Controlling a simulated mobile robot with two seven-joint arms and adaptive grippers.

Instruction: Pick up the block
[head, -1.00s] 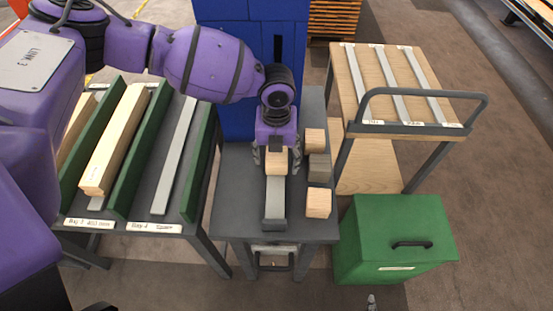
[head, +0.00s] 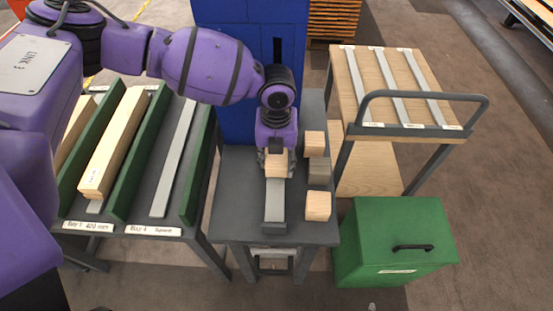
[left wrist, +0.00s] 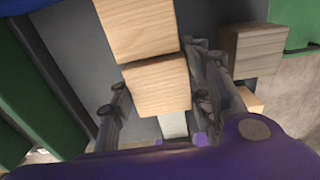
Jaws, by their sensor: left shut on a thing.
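A pale wooden block (head: 276,164) is on the dark table, at the far end of a grey strip (head: 275,200). My left gripper (head: 277,158) points down over it and is shut on it. In the left wrist view the block (left wrist: 158,88) sits between the two fingers. A second pale block (left wrist: 137,28) lies just beyond it there, and the gripper hides that one in the head view. I cannot tell whether the held block is clear of the surface. My right gripper is not in view.
Two pale blocks (head: 315,142) (head: 318,206) and a grey-brown block (head: 319,171) stand close on the right. A blue cabinet (head: 222,110) rises behind. A green-walled rack (head: 205,165) is left; a cart (head: 345,85) and green box (head: 375,230) are right.

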